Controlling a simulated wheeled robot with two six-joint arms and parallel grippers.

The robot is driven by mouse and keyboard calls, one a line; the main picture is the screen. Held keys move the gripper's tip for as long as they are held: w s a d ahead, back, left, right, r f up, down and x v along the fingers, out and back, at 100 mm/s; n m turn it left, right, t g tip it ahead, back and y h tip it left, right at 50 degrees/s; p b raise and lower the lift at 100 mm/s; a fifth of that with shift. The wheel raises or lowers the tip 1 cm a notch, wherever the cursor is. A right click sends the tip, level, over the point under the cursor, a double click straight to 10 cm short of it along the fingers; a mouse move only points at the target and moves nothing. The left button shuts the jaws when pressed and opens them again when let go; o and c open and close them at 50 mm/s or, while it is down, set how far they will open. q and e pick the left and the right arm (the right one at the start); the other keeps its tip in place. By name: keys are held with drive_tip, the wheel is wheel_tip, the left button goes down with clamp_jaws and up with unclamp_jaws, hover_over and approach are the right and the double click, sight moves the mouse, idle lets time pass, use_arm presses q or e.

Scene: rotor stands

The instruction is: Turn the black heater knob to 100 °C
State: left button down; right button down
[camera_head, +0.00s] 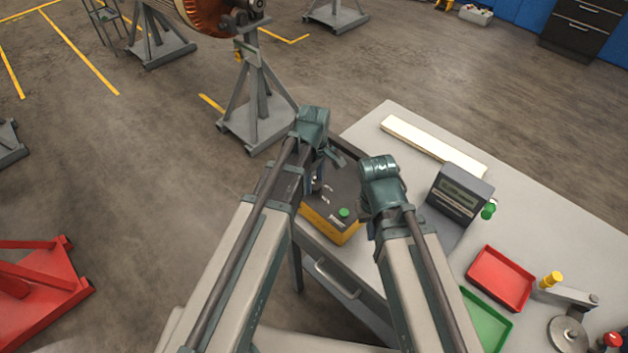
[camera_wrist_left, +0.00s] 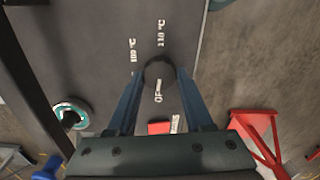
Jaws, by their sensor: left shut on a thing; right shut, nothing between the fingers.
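The heater (camera_head: 333,205) is a box with a dark top and yellow lower sides at the table's left end. Its black knob (camera_wrist_left: 159,73) is round, in the middle of the left wrist view. Around it I read white marks for 100 °C (camera_wrist_left: 133,50), 110 °C (camera_wrist_left: 161,33) and OFF (camera_wrist_left: 158,90). My left gripper (camera_wrist_left: 161,78) is shut on the knob, one finger on each side. In the head view my left gripper (camera_head: 320,172) partly hides the knob. I cannot tell where the knob points. My right gripper (camera_head: 368,208) is shut and empty, right of the heater.
A green button (camera_head: 344,212) is on the heater's front right. A grey meter (camera_head: 459,193), a red tray (camera_head: 501,278), a green tray (camera_head: 487,322) and a long white bar (camera_head: 431,145) are on the table. A rotor stand (camera_head: 256,112) is behind.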

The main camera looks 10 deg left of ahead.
use_arm(q)
drive_tip(key=m, duration=1.1)
drive_tip(key=shift+m, duration=0.3)
drive_tip(key=m, duration=0.5)
drive_tip(key=shift+d, duration=0.1)
drive_tip(key=m, duration=0.6)
idle(0.3)
drive_tip(key=shift+c, duration=1.5)
unclamp_jaws()
drive_tip(key=shift+r, duration=0.1)
